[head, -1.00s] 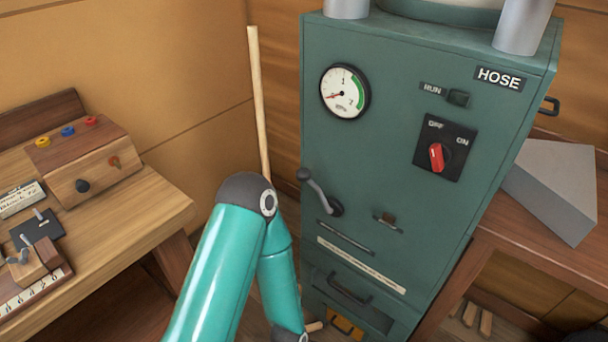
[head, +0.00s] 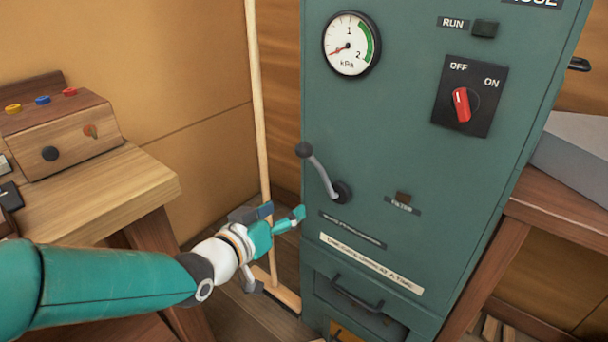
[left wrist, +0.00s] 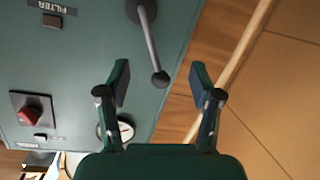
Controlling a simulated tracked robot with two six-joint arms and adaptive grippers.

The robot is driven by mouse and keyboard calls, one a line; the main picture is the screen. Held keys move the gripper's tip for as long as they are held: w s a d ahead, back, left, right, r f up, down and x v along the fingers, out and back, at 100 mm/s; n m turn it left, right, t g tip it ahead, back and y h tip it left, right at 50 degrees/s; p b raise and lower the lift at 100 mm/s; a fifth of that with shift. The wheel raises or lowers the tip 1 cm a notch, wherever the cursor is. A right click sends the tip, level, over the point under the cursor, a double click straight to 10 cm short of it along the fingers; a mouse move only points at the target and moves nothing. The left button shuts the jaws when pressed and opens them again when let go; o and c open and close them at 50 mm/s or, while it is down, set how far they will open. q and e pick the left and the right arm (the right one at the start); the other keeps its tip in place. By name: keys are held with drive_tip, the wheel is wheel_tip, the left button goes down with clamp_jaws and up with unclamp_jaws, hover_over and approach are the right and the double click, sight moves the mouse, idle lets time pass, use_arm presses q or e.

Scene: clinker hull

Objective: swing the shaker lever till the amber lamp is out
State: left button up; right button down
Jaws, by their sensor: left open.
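The shaker lever (head: 320,172) is a grey rod with a dark ball knob on the front of the green cabinet (head: 390,130). Its knob points up and left from the pivot. A small brown, unlit-looking square (head: 403,197) sits above the FILTER label; I cannot tell for sure that it is the amber lamp. My left gripper (head: 284,214) is open and empty, below and left of the lever. In the left wrist view the lever knob (left wrist: 160,79) appears between the open fingers (left wrist: 160,74), not gripped.
The gauge (head: 350,45) has its needle at the low end. The red switch (head: 462,105) points towards OFF, and the RUN lamp (head: 485,29) looks dark. A broom (head: 258,120) leans left of the cabinet. A wooden bench (head: 100,200) stands at the left.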

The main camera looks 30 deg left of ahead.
sight(300, 156)
use_arm(q)
drive_tip(key=s+a+r+t+y+b, duration=0.1)
drive_tip(key=s+a+r+t, duration=0.15)
drive_tip(key=r, duration=0.25)
drive_tip(key=w+p, duration=0.1)
drive_tip(key=w, duration=0.4)
drive_tip(key=w+p, duration=0.1)
drive_tip(key=w, duration=0.4)
drive_tip(key=w+a+p, duration=0.1)
drive_tip(key=w+p, duration=0.1)
drive_tip(key=w, duration=0.3)
drive_tip(key=shift+w+a+r, duration=0.1)
drive_tip(key=shift+w+r, duration=0.2)
drive_tip(key=shift+w, duration=0.1)
use_arm(e)
drive_tip(key=shift+r, duration=0.95)
use_arm(q)
clamp_jaws()
